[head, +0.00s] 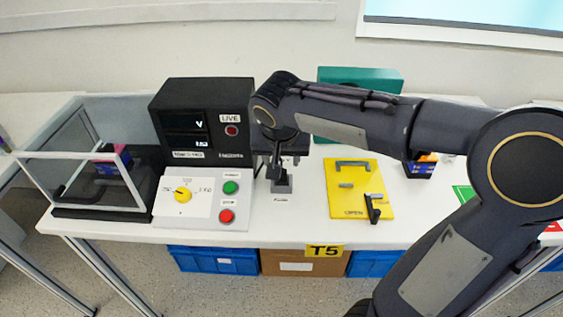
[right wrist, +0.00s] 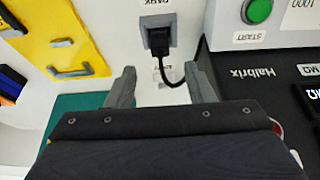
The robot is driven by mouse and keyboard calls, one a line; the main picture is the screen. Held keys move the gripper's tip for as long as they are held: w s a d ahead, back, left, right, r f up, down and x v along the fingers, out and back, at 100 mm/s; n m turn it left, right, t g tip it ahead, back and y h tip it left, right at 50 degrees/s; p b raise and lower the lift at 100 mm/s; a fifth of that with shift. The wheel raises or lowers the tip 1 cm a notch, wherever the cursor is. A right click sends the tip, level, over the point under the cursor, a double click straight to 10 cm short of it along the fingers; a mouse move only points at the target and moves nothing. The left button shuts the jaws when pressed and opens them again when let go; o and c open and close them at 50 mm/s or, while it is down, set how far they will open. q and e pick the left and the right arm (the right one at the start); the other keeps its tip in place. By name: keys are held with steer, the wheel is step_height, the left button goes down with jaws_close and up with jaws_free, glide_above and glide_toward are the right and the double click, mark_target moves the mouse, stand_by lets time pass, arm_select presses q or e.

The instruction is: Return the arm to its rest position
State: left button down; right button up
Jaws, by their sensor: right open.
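My right arm (head: 430,120) reaches in from the right across the table. Its gripper (head: 281,168) points down over the small grey park block (head: 281,186), just right of the black meter. In the right wrist view, the gripper's two fingers (right wrist: 162,78) stand apart with nothing gripped between them. The park block (right wrist: 150,27) holds a black plug (right wrist: 158,40) with a black cable, just beyond the fingertips. The yellow rotary knob (head: 182,195) sits on a white panel (head: 170,213) left of the gripper. My left gripper is not in view.
A black meter (head: 185,90) with a LIVE lamp stands close left of the gripper. Green (head: 230,187) and red (head: 226,215) buttons sit below it. A yellow plate (head: 345,205) with grey handles lies right. A clear-walled enclosure (head: 55,165) stands left; a green box (head: 375,78) is behind my arm.

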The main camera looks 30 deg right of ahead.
steer(key=shift+v, duration=0.95)
steer(key=s+a+r+n+y+p, duration=0.2)
steer(key=s+p, duration=0.3)
steer(key=s, duration=0.4)
steer(key=s+a+r+n+t+y+p, duration=0.1)
steer(key=s+a+r+n+y+p, duration=0.1)
steer(key=s+p, duration=0.4)
steer(key=s+a+y, duration=0.1)
steer(key=s+y, duration=0.1)
steer(key=s, duration=0.2)
steer(key=shift+a+r+n+t, duration=0.2)
steer(key=shift+r+n+t, duration=0.1)
steer(key=shift+r+n, duration=0.1)
steer(key=shift+c, duration=0.2)
